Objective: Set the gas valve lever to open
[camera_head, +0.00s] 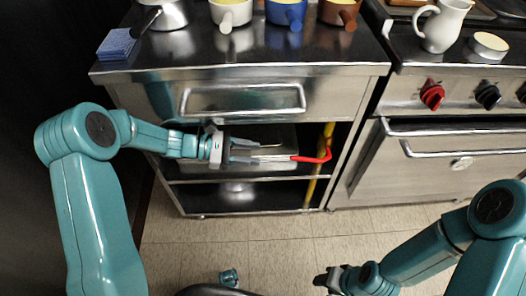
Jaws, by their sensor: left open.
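The gas valve lever (316,157) is red and bent. It sits at a vertical yellow pipe (313,184) at the right end of the open shelf bay under the counter. The lever lies roughly level, with its free end reaching left from the pipe. My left gripper (258,152) is in front of the bay, left of the lever, with its fingers pointing right toward it. It is open, with a visible gap to the lever. My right gripper (325,279) is low in the view over the floor, away from the valve; its jaws are too small to judge.
A closed drawer (240,98) with a bar handle is above the bay. A metal pan-like item (275,135) lies on the shelf behind my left gripper. The oven (440,165) with red and black knobs stands at right.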

